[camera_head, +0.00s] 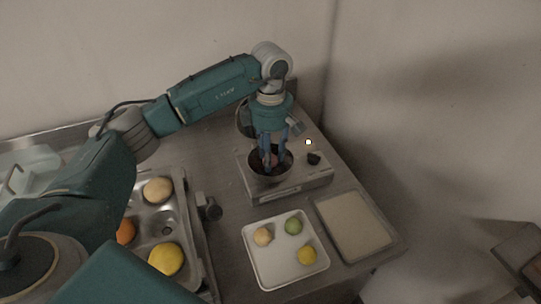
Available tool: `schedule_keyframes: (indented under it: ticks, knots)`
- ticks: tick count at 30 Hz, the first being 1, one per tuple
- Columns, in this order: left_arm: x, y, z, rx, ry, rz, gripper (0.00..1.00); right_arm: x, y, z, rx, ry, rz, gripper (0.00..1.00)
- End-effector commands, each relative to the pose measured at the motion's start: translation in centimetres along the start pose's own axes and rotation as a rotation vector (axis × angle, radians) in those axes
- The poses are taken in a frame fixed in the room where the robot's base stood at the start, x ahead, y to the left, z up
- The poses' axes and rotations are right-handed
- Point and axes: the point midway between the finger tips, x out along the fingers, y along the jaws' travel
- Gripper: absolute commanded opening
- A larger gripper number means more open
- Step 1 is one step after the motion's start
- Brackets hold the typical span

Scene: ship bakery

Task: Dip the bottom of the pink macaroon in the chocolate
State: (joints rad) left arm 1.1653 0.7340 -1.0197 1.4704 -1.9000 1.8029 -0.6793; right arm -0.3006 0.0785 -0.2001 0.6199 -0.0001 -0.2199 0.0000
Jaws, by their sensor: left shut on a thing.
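My left gripper (274,164) points straight down into the dark bowl (270,180), with its fingertips inside the rim. It is shut on the pink macaroon, which shows only as a small reddish patch between the fingers, low in the bowl. The chocolate is the dark content of the bowl, mostly hidden by the fingers and shadow. I cannot tell whether the macaroon touches it. The bowl stands on a flat grey warmer (291,190). My right gripper is not in view.
A metal muffin tin (160,220) with several round items is at left. The wall rises behind the counter.

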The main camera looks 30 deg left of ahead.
Motion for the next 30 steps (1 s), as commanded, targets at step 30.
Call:
schedule_keyframes:
  ticks: [30]
  knots:
    - [-3.4, 0.0, 0.0, 0.0, 0.0, 0.0, 0.21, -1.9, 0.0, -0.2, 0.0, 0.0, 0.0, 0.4]
